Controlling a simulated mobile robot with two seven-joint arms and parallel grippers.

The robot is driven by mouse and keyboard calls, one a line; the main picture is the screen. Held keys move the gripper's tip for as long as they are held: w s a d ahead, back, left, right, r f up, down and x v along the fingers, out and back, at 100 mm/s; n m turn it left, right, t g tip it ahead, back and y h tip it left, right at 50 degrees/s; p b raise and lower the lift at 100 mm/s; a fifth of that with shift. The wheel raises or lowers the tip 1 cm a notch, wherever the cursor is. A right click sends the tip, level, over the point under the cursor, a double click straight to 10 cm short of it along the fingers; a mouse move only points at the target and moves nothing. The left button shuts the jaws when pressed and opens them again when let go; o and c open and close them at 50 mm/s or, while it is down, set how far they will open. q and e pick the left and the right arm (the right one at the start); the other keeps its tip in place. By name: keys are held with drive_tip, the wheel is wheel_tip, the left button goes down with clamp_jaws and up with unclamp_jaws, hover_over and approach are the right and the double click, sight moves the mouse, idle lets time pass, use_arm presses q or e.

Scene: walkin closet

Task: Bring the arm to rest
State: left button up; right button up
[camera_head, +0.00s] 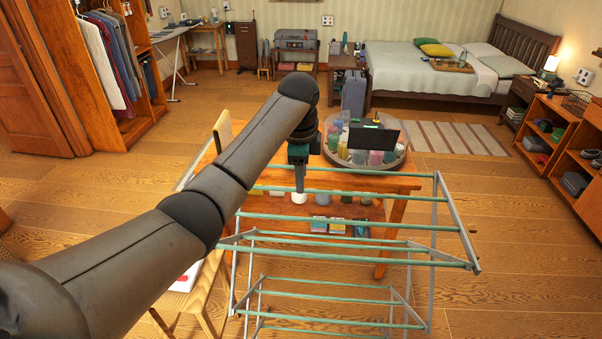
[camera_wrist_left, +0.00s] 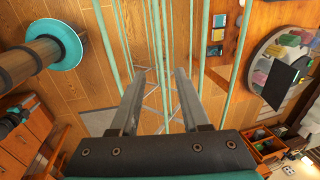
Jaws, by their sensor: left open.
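My left arm (camera_head: 187,222) comes in from the lower left of the head view and reaches out toward the middle of the room. My left gripper (camera_head: 299,178) hangs at its end, pointing down over the far side of the drying rack (camera_head: 345,259). In the left wrist view, the two fingers of the gripper (camera_wrist_left: 161,82) stand apart with nothing between them. The green bars of the rack show beyond and between the fingers. I cannot tell whether the fingertips touch a bar. My right gripper is in neither view.
A wooden table (camera_head: 400,183) stands just behind the rack, with a round tray (camera_head: 330,154) of cups and a dark panel on it. A chair (camera_head: 205,290) is at the rack's left. A bed (camera_head: 405,66) is at the back right.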

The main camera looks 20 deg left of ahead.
use_arm(q)
drive_tip(key=shift+r, duration=0.3)
drive_tip(key=shift+f, duration=0.1)
